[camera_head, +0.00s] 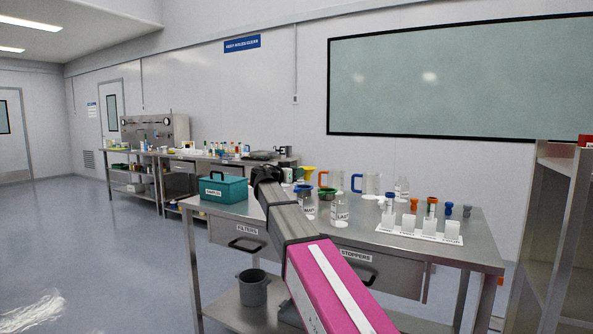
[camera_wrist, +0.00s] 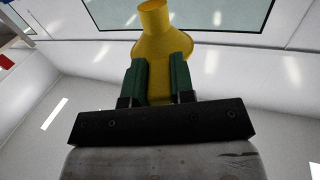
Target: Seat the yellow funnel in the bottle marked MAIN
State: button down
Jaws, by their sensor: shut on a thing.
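My gripper (camera_wrist: 158,78) is shut on the yellow funnel (camera_wrist: 162,45), with its green fingers on either side of it in the wrist view. The funnel's narrow end points to the top of that picture. In the head view, the yellow funnel (camera_head: 308,170) shows small at the end of my arm, above the worktable. A clear bottle (camera_head: 308,212) whose label begins "MA" stands on the table below it, partly hidden by my arm. A bottle labelled LAST (camera_head: 341,214) stands to its right. The funnel appears apart from the bottles, but its depth is hard to tell.
A shelf unit (camera_head: 553,207) stands at far right. A grey pot (camera_head: 253,287) sits on the lower shelf.

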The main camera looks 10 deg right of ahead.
jog(key=shift+f, duration=2.65)
jog(key=shift+f, duration=0.25)
jog(key=c, duration=0.9)
grip_release()
jog(key=shift+s, duration=0.1)
jog(key=v, duration=1)
jog(key=shift+s+a, duration=0.15)
jog(key=shift+a, duration=0.15)
jog(key=shift+a, duration=0.1)
